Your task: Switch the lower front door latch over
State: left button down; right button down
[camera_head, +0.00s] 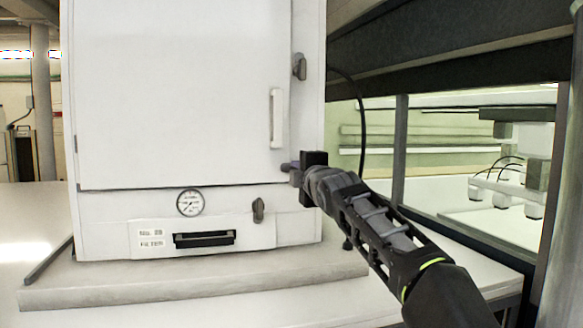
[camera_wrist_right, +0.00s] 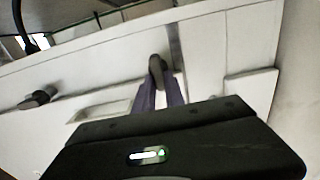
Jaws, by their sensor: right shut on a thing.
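The white cabinet's front door (camera_head: 180,95) is shut in the head view. The lower front door latch (camera_wrist_right: 156,66) is a dark grey knob at the door's lower edge, between my right fingertips in the wrist view. Its long side runs roughly in line with the fingers, across the direction of the upper latch (camera_head: 299,67). In the head view my right gripper (camera_head: 288,166) comes in from the right and mostly hides the lower latch. The gripper is shut on it. My left gripper is not in view.
A white door handle (camera_head: 277,118) stands just above my right gripper. Below the door are a round gauge (camera_head: 189,202), another dark latch (camera_head: 258,210) and a panel with a black pull (camera_head: 204,239). A black cable (camera_head: 361,125) hangs right of the cabinet.

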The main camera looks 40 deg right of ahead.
jog(key=shift+w+a+f, duration=0.2)
jog(key=shift+a, duration=0.05)
jog(key=c, duration=1.6)
grip_release()
jog(key=shift+a+r, duration=0.1)
jog(key=shift+a, duration=0.1)
jog(key=shift+o, duration=1)
jog(key=shift+d, duration=0.1)
jog(key=shift+s+d, duration=0.1)
jog(key=shift+d, duration=0.05)
